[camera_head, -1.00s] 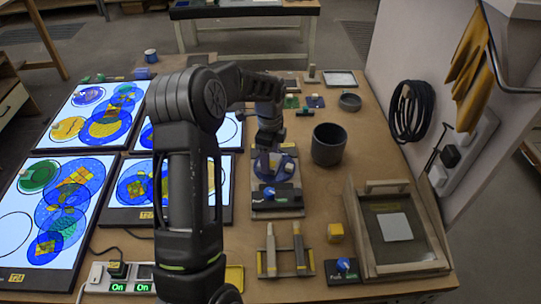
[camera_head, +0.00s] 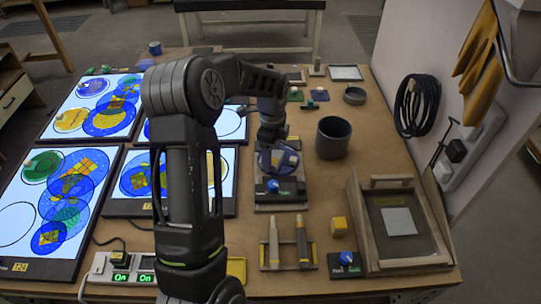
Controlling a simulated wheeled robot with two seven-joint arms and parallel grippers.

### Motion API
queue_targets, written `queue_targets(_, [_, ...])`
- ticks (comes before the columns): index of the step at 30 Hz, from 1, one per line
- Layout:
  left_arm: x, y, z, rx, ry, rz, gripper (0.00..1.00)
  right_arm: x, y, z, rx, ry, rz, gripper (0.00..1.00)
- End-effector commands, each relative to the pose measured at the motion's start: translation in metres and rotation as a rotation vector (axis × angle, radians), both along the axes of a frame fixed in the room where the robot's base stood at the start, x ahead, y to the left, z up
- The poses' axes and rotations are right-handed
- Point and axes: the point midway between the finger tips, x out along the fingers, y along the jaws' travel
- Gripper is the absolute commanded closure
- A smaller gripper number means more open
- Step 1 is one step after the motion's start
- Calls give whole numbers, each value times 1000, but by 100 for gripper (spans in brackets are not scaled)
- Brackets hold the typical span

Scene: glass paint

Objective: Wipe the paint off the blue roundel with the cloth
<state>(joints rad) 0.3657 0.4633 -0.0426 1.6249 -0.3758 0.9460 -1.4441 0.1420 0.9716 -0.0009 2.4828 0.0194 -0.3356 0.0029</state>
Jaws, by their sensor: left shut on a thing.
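My left gripper (camera_head: 272,145) is at the black device with a blue knob (camera_head: 280,196), right of the light panels. It is shut on a blue roundel (camera_head: 290,161), which looks tilted, just above the device. Its fingertips are partly hidden by the wrist and the roundel. Paint on the roundel is too small to make out. I cannot pick out the cloth for sure; a pale square (camera_head: 398,221) lies in the wooden-framed tray (camera_head: 377,263) at the right. My right gripper is not in view.
Lit panels (camera_head: 30,196) with coloured discs fill the left of the table. A dark cup (camera_head: 332,139) stands right of my gripper. A power strip (camera_head: 100,262) lies front left. Bare tabletop shows around the cup.

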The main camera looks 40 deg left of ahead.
Motion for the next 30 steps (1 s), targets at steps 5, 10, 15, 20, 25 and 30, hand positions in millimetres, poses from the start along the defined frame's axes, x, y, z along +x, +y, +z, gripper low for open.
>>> queue_targets(5, [15, 5, -1, 0, 1, 0, 70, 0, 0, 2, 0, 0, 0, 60])
queue_targets(10, [22, 7, -2, -2, 2, 0, 70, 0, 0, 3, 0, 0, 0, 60])
queue_targets(15, [22, 7, -3, -2, 2, 0, 70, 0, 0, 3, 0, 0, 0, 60])
queue_targets(20, [23, 7, -3, -1, 2, 0, 70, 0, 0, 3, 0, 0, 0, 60])
queue_targets(25, [30, 10, -2, 0, 1, 1, 70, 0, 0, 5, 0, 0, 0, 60])
queue_targets(30, [43, 14, -2, -2, 2, 1, 70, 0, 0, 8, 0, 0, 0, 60])
